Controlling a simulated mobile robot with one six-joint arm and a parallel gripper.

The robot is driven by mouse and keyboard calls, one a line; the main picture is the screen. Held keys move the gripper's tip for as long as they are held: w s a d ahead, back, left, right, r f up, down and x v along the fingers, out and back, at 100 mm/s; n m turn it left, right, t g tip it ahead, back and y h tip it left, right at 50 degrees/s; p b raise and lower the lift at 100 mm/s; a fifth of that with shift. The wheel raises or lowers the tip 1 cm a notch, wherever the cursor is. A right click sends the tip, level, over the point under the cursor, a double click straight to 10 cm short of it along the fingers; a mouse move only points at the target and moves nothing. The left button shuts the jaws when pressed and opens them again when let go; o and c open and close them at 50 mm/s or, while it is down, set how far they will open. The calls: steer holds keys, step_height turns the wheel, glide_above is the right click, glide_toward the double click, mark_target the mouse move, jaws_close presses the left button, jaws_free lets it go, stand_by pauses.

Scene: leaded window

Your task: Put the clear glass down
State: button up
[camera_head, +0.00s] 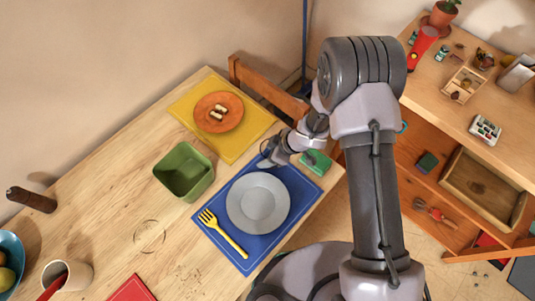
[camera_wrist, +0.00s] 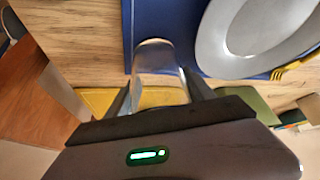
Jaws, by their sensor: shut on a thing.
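My gripper (camera_head: 268,157) is shut on the clear glass, which shows between the two fingers in the wrist view (camera_wrist: 155,60). In the head view the glass is small and hard to make out against the gripper. The gripper is at the back corner of the blue placemat (camera_head: 208,218), just behind the grey plate (camera_head: 258,203). The plate also shows at the right of the wrist view (camera_wrist: 215,45). I cannot tell whether the glass touches the surface below.
A yellow fork (camera_head: 222,233) lies left of the plate. A green block (camera_head: 316,162) is right of the gripper. A green bowl (camera_head: 184,172) and a yellow placemat (camera_head: 245,146) with an orange plate (camera_head: 218,111) are to the left. A wooden chair (camera_head: 265,88) stands behind.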

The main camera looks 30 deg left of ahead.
steer(key=shift+f, duration=0.15)
steer(key=o, duration=1.6)
